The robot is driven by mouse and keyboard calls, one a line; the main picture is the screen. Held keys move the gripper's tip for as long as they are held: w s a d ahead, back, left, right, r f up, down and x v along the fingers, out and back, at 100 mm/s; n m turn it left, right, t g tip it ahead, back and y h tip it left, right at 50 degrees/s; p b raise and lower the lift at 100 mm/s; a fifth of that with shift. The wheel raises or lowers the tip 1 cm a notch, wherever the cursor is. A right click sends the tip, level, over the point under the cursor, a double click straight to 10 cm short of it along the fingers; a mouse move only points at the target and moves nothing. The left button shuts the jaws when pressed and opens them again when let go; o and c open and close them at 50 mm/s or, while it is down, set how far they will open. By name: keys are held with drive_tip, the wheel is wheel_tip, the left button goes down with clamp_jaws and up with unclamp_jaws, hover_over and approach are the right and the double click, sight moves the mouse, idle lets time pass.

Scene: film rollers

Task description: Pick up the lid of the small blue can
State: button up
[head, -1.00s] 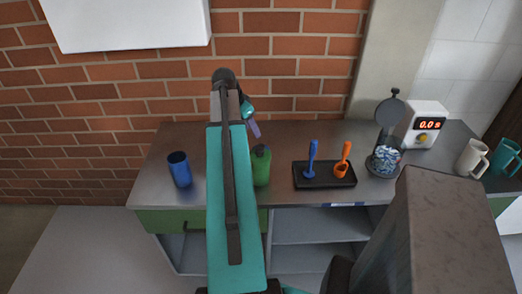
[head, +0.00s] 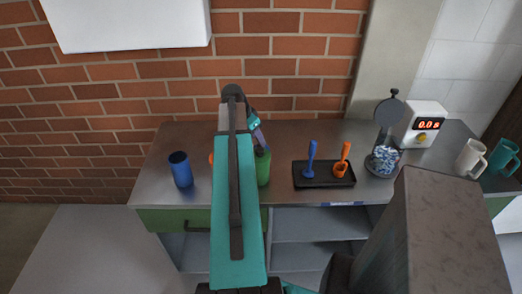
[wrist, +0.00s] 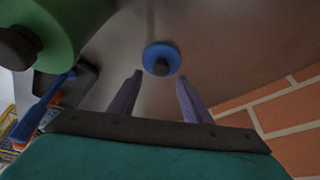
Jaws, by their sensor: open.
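In the wrist view a small round blue lid (wrist: 149,53) with a dark knob (wrist: 161,67) lies just beyond my fingertips. It hides whatever is under it. My gripper (wrist: 159,78) is open and empty, with its two purple fingers apart and pointing toward the lid, one on each side of the knob's line. In the head view my gripper (head: 259,136) shows only partly beside my arm, above the counter near the green can (head: 263,168). The small blue lid is not visible in the head view, where my arm covers part of the counter.
A blue cup-like cylinder (head: 180,170) stands at the left, with an orange thing (head: 211,158) partly behind my arm. The green can also looms at the wrist view's upper left (wrist: 75,25). A black tray (head: 325,180) with blue and orange tools stands to the right.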

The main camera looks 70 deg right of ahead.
drive_tip(key=shift+f, duration=0.1)
drive_tip(key=shift+p+x, duration=0.8)
drive_tip(key=shift+x, duration=0.4)
drive_tip(key=shift+p+x, duration=0.3)
drive_tip(key=shift+x, duration=1)
drive_tip(key=shift+d, duration=0.1)
clamp_jaws()
wheel_tip(320, 180, up, 10)
drive_tip(key=b, duration=0.2)
drive_tip(key=shift+b, duration=0.3)
